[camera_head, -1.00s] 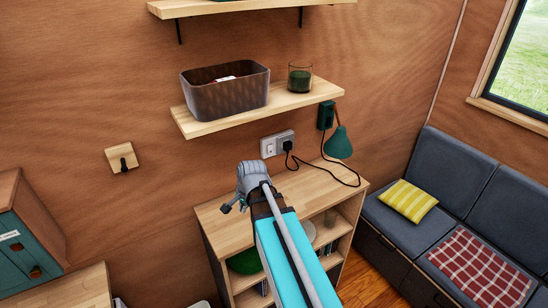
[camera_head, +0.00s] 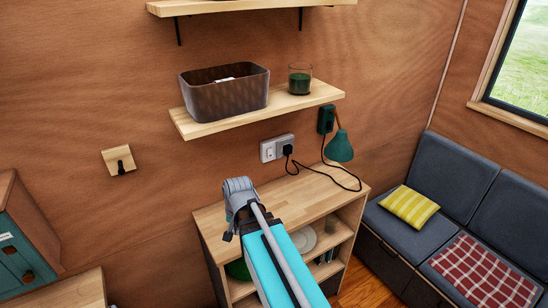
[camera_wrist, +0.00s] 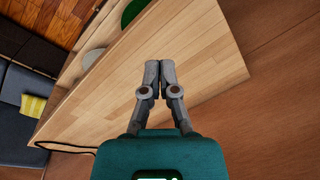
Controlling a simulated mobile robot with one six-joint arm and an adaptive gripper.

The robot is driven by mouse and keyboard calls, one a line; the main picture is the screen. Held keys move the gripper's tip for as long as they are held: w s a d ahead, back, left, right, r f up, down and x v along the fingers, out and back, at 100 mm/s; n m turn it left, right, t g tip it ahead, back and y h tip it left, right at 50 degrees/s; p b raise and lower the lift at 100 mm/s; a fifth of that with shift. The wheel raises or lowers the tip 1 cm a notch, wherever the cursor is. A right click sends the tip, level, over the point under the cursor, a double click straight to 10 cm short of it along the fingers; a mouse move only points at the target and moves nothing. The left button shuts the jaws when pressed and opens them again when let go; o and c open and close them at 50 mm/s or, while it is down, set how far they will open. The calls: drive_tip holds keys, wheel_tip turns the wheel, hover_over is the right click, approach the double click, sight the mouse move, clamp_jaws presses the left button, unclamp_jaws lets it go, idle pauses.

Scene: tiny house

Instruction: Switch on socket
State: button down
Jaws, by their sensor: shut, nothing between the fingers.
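The wall socket (camera_head: 277,147) is a grey-white double plate on the wooden wall, just above the low cabinet. Its left half has a small switch. A black plug sits in its right half, and a dark cord runs from it to the green lamp (camera_head: 339,146). My gripper (camera_wrist: 160,68) is shut and empty in the wrist view, over the cabinet top. In the head view my arm reaches over the cabinet, with its wrist below and left of the socket, apart from it. The fingertips are hidden there. The socket is not in the wrist view.
The wooden cabinet (camera_head: 221,219) stands below the socket, its top clear apart from the cord. A shelf (camera_head: 196,128) above holds a brown basket (camera_head: 225,95) and a green glass (camera_head: 299,80). A grey sofa (camera_head: 463,168) is at right.

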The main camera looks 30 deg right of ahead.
sight(270, 153)
drive_tip(key=w+d+r+m+t+p, duration=0.2)
drive_tip(key=w+d+r+m+p, duration=0.1)
drive_tip(key=d+m, duration=0.5)
drive_tip(key=w+d+r+m+t+p, duration=0.2)
drive_tip(key=w+d+r+m+p, duration=0.2)
drive_tip(key=d+r+m, duration=0.3)
drive_tip(key=w+d+r+m+t+p, duration=0.2)
drive_tip(key=w+d+r+m+p, duration=0.2)
drive_tip(key=d+m, duration=0.7)
drive_tip(key=shift+w+r+m+h, duration=0.3)
drive_tip(key=shift+r+m, duration=0.15)
drive_tip(key=shift+m, duration=0.75)
drive_tip(key=shift+f, duration=0.15)
drive_tip(key=w+f+b, duration=0.8)
drive_tip(key=w, duration=0.2)
drive_tip(key=shift+a, duration=0.1)
